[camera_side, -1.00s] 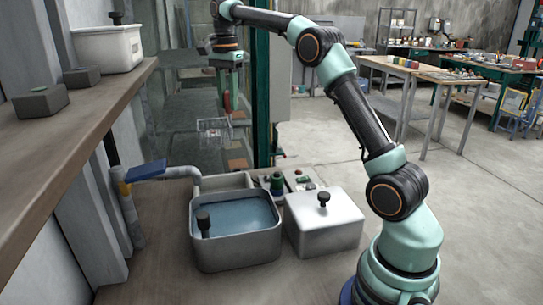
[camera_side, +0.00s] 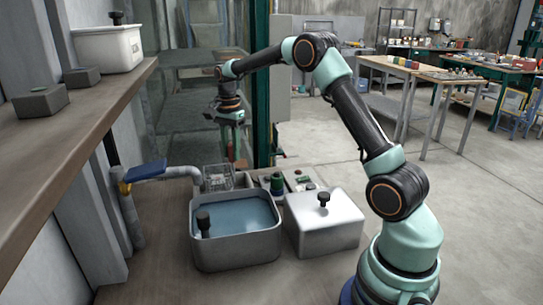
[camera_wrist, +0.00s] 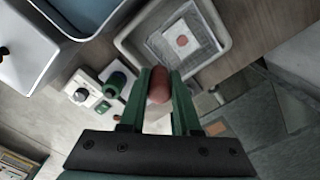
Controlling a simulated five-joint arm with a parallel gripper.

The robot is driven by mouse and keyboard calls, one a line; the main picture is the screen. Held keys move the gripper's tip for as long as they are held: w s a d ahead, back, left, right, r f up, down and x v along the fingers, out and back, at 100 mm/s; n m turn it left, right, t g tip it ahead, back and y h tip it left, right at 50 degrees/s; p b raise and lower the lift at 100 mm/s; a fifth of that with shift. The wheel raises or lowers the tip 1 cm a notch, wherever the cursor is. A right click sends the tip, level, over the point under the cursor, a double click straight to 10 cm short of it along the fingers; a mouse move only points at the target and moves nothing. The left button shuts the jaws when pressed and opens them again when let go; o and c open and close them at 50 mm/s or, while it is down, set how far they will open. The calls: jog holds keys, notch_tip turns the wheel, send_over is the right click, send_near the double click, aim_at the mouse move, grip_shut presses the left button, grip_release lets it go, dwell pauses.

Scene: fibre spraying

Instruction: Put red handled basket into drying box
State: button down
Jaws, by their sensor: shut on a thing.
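The wire basket (camera_side: 217,177) hangs below my gripper (camera_side: 231,138), over the open grey tray (camera_side: 244,181) behind the blue-filled basin. Its red handle (camera_wrist: 159,84) is between the two green fingers of my gripper (camera_wrist: 159,88), which is shut on it. In the wrist view the basket (camera_wrist: 157,42) appears within the outline of the grey tray (camera_wrist: 127,42), with a small reddish piece inside. I cannot tell whether the basket touches the tray's floor. No label shows which container is the drying box.
The basin with blue liquid (camera_side: 240,215) stands in front of the tray. A white lidded box (camera_side: 325,222) is to its right. Small controls (camera_side: 278,183) sit behind the box. A pipe with a blue lever (camera_side: 147,170) is at left, and a green post (camera_side: 262,110) rises behind.

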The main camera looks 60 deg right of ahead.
aim_at(232, 160)
jog(key=shift+f, duration=2.55)
jog(key=c, duration=0.6)
grip_release()
